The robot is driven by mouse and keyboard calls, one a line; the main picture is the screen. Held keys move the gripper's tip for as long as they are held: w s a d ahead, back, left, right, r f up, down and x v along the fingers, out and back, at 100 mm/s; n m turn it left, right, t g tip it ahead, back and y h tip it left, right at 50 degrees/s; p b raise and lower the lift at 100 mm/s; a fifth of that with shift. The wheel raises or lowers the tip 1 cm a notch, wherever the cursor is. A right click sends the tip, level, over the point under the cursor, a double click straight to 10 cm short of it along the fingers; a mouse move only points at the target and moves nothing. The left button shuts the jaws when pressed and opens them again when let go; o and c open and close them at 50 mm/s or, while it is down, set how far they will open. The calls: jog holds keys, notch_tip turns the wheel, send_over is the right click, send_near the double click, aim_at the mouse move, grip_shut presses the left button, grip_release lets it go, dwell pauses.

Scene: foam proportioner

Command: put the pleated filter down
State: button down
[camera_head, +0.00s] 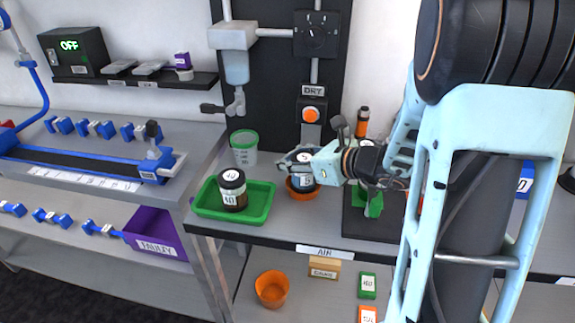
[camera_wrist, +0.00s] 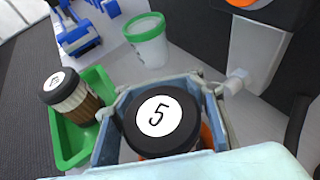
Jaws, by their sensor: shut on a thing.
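The held filter is a canister with a black cap and a white label reading 5 (camera_wrist: 162,114). In the head view it shows (camera_head: 304,182) between my fingers, with a white and blue body. Pleats on it cannot be made out. My gripper (camera_head: 300,166) is shut around its sides; the pale blue fingers also show in the wrist view (camera_wrist: 160,100). An orange dish (camera_head: 302,195) is directly under the canister. Its rim shows below, and the canister's base is hidden, so I cannot tell whether it touches the dish.
A green tray (camera_head: 265,207) holds a black-capped brown jar (camera_head: 233,190) to the left. A green-rimmed cup (camera_head: 244,147) stands behind it. The DRY unit with an orange button (camera_head: 310,114) rises behind my gripper. A dark mat (camera_head: 366,226) lies right.

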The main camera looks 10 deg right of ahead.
jog(key=shift+f+b, duration=0.35)
jog(key=shift+f, duration=0.1)
jog(key=c, duration=1.1)
grip_release()
jog(key=shift+r, duration=0.1)
jog(key=shift+c, duration=0.2)
jog(key=shift+r+p, duration=0.5)
jog(key=shift+p, duration=0.15)
jog(key=v, duration=0.7)
jog(key=shift+s+d+f+p, duration=0.1)
jog(key=shift+s+d+p, duration=0.1)
jog(key=shift+p, duration=0.15)
